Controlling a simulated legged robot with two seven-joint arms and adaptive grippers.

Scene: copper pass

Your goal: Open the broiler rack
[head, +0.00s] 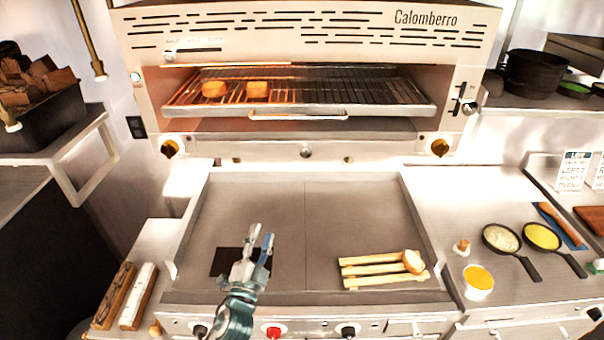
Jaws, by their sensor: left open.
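The broiler (310,40) with the name Calomberro stands above the griddle at the back. Its rack (345,90) is a wire grid inside the lit opening, with two toasted bread pieces (257,90) on its left half. A pale handle bar (297,117) runs along the rack's front edge. My left gripper (256,240) is open and empty over the left part of the griddle, well below and in front of the handle, touching nothing that I can make out. My right gripper is not in view.
The flat griddle (300,200) is mostly bare. A slatted wooden stand (380,272) with a bun sits at its right. Two long blocks (125,290) lie at left.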

